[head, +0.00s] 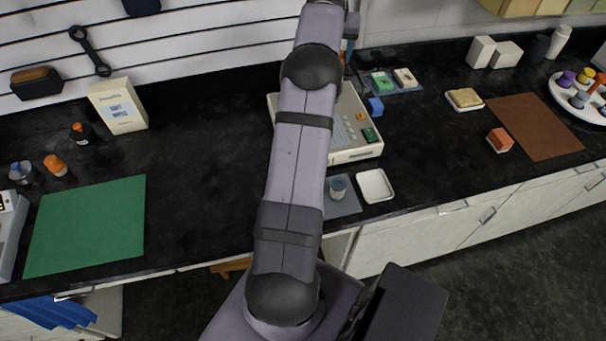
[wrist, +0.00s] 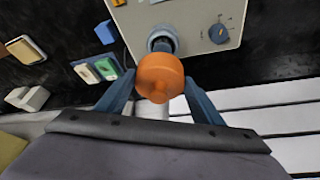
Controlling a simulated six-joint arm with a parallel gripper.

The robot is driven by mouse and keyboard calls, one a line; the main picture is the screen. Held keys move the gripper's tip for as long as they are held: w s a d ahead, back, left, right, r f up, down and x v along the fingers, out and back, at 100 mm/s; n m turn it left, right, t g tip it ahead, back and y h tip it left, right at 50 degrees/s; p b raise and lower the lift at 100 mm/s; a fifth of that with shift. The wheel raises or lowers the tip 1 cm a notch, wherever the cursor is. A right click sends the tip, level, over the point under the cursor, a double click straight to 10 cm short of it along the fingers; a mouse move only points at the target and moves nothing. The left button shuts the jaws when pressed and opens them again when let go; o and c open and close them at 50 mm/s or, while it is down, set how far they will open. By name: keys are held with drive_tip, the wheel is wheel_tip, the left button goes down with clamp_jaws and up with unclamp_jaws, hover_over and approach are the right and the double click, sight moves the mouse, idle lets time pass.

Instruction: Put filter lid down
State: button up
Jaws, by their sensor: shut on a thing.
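An orange round lid (wrist: 160,76) with a knob is held between the blue-grey fingers of my gripper (wrist: 158,82) in the wrist view. A short grey-blue cylinder (wrist: 162,39) stands on the cream machine (wrist: 188,12) just beyond the lid; I cannot tell whether they touch. In the head view, my arm covers much of the machine (head: 352,152).
A white tray (head: 376,187) and a small cup (head: 338,187) on a grey mat lie in front of the machine. A blue block (head: 376,107) and a mat with green and cream pieces (head: 383,82) are to its right. The counter between the green mat (head: 88,226) and machine is mostly clear.

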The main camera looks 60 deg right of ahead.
drive_tip(key=s+a+f+n+t+y+b, duration=0.15)
drive_tip(key=s+a+f+n, duration=0.35)
drive_tip(key=a, duration=0.6)
drive_tip(key=s+a+f+n+y, duration=0.1)
drive_tip(key=s+a+n+y, duration=0.1)
drive_tip(key=a+n, duration=0.7)
drive_tip(key=s+a+f+n+t+y+b, duration=0.1)
drive_tip(key=s+a+f+n+y, duration=0.2)
drive_tip(key=a, duration=1)
drive_tip(key=shift+h, duration=0.45)
drive_tip(key=shift+s+f+p, duration=0.15)
drive_tip(key=shift+f+p, duration=0.1)
drive_tip(key=shift+f, duration=1.35)
drive_tip(key=shift+s+f+p, duration=0.15)
drive_tip(key=shift+f+p, duration=0.05)
drive_tip(key=shift+f, duration=1.4)
drive_tip(key=shift+s+f+p, duration=0.15)
drive_tip(key=shift+f+p, duration=0.1)
drive_tip(key=shift+f, duration=1.7)
drive_tip(key=shift+f+b, duration=0.2)
drive_tip(key=shift+b, duration=0.1)
drive_tip(key=o, duration=1)
drive_tip(key=shift+r, duration=0.1)
drive_tip(key=shift+r+p, duration=0.1)
drive_tip(key=shift+p, duration=0.2)
